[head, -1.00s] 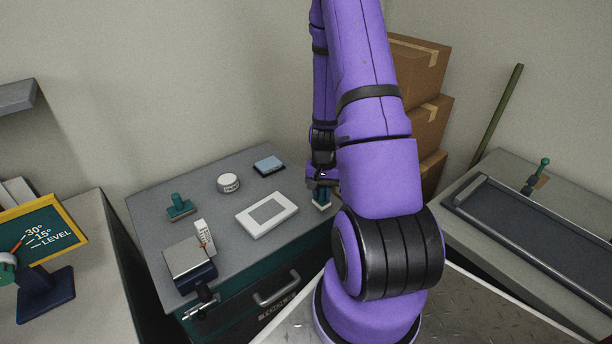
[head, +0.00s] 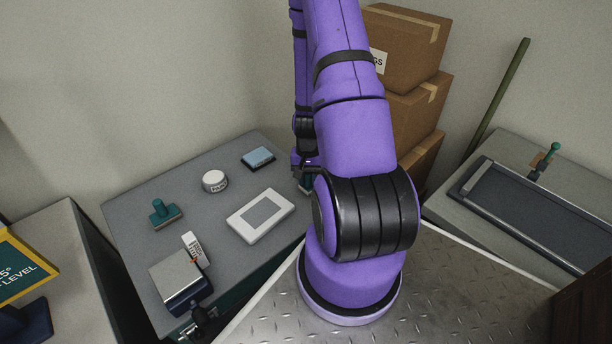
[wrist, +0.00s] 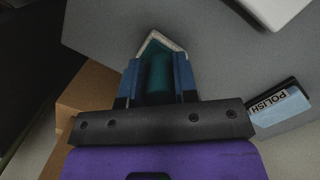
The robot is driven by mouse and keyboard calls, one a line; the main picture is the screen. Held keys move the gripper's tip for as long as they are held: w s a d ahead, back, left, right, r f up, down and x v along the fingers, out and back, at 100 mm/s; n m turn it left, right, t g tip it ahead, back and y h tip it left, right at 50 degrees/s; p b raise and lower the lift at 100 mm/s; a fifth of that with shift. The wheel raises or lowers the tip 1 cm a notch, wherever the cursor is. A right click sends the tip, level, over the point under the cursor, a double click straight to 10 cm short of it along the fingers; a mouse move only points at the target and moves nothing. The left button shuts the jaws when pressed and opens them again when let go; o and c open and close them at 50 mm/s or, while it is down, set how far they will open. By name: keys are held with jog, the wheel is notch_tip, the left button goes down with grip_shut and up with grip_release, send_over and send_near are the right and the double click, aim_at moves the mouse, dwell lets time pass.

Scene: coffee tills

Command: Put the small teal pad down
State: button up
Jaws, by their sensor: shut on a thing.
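My gripper (wrist: 157,82) is shut on the small teal pad (wrist: 158,72), which has a teal grip and a pale pointed edge in the wrist view. In the head view my gripper (head: 306,172) is above the right end of the grey worktop (head: 130,205), right of the white framed panel. There only a sliver of the held pad (head: 305,187) shows; my arm hides the rest. I cannot tell whether its underside touches the worktop. Another teal piece with a knob (head: 163,213) stands at the left of the worktop.
A blue-topped box marked POLISH (wrist: 280,108) lies near the gripper. The white panel (head: 262,216), a round white tin (head: 215,181) and a silver-topped box (head: 180,280) share the worktop. Cardboard boxes (head: 400,110) are stacked behind my arm. Bare worktop lies between the items.

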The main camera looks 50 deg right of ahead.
jog(key=shift+f, duration=0.1)
jog(key=o, duration=0.8)
jog(key=shift+o, duration=0.2)
notch_tip(320, 180, up, 12)
jog(key=w+d, duration=0.1)
jog(key=w+a+r+n+t+h, duration=0.1)
jog(key=w+a+r+n, duration=0.15)
jog(key=a+r, duration=0.55)
jog(key=w+a+r+n+t, duration=0.25)
jog(key=a+r, duration=0.25)
jog(key=r, duration=0.7)
jog(key=s+a+r+n+t, duration=0.2)
jog(key=s+a+r+n, duration=0.4)
jog(key=s+a+r, duration=0.6)
notch_tip(320, 180, up, 2)
jog(key=shift+s+t, duration=0.35)
jog(key=shift+s, duration=0.15)
